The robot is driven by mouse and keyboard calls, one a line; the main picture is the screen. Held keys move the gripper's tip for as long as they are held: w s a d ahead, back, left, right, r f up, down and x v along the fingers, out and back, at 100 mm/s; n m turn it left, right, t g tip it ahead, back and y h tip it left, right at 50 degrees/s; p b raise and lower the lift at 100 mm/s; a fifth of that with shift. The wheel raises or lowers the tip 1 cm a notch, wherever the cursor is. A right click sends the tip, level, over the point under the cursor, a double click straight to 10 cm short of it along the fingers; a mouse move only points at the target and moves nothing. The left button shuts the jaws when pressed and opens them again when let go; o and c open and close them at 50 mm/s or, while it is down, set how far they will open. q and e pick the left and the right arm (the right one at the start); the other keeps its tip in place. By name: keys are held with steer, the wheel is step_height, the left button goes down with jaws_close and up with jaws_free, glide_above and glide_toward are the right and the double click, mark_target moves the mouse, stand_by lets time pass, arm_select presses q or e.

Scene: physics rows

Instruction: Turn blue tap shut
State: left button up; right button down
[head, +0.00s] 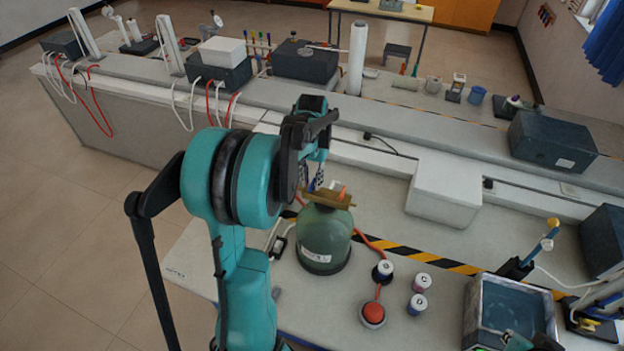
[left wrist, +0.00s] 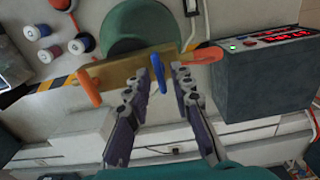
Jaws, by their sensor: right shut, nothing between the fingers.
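A brass bar (left wrist: 118,73) sits on top of a green tank (head: 325,243). The blue tap (left wrist: 158,74) is mid-bar, its lever roughly crosswise to the bar. An orange lever (left wrist: 89,88) also lies crosswise at the left end in the left wrist view; another orange piece (left wrist: 206,56) lies along the bar's right end. My left gripper (left wrist: 164,78) is open, with fingertips on either side of the blue lever; I cannot tell whether they touch it. In the head view my left gripper (head: 314,184) largely hides the blue tap. My right gripper (head: 522,342) shows partly at the bottom right, shut and empty.
Lettered jars (head: 417,304) and a red-topped button-like piece (head: 373,314) stand right of the tank. A water-filled tray (head: 475,310) is at the lower right. A white box (head: 443,190) stands behind. A dark instrument box (left wrist: 262,82) is close beside the left gripper.

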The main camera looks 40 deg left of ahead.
mark_target(312, 183)
arm_select(q)
step_height(312, 183, up, 12)
stand_by(0.7)
steer(key=shift+f, duration=0.1)
stand_by(0.3)
steer(key=s+d+f+m+t+b, duration=0.1)
steer(key=s+d+f+t+b, duration=0.2)
steer(key=s+d+f+b, duration=0.3)
steer(key=s+d+f+m+t+b, duration=0.2)
steer(key=s+d+f+t+b, duration=0.2)
steer(key=d+f+b, duration=1.2)
steer(key=s+f, duration=0.3)
steer(key=f, duration=0.2)
steer(key=shift+d+f+b, duration=0.3)
steer(key=shift+d, duration=0.1)
steer(key=shift+s, duration=0.1)
